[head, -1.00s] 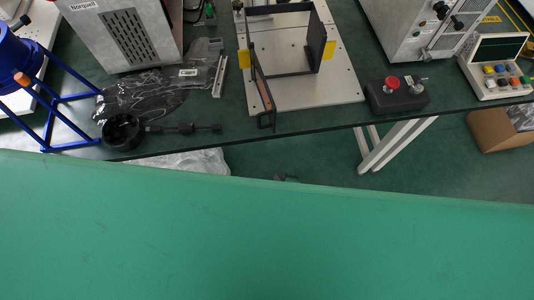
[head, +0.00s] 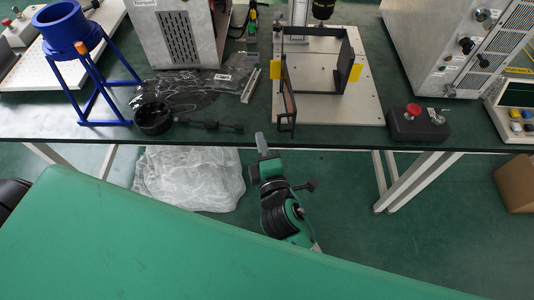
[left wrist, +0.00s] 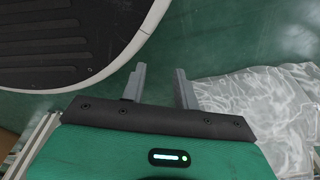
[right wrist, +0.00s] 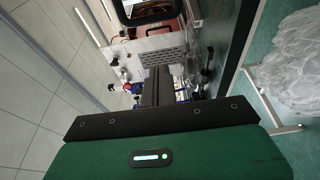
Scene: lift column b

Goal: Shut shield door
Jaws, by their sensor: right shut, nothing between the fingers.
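The shield (head: 345,62) is a dark-framed guard on a pale plate (head: 355,112) on the far table. Its shield door (head: 288,92) is a narrow dark-framed panel at the guard's left side. It stands swung out toward the table's front edge, so the front is open. My right gripper (head: 262,143) is below and left of the door, in front of the table edge, apart from the door. In the right wrist view its fingers (right wrist: 156,85) are shut together and empty. My left gripper (left wrist: 160,85) shows only in the left wrist view, open and empty above the floor.
A black box with a red button (head: 414,122) sits right of the plate. A black ring-ended tool (head: 153,118) and a blue stand (head: 75,30) are at left. Clear plastic sheeting (head: 188,178) lies below the table. Metal cabinets (head: 180,35) stand behind.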

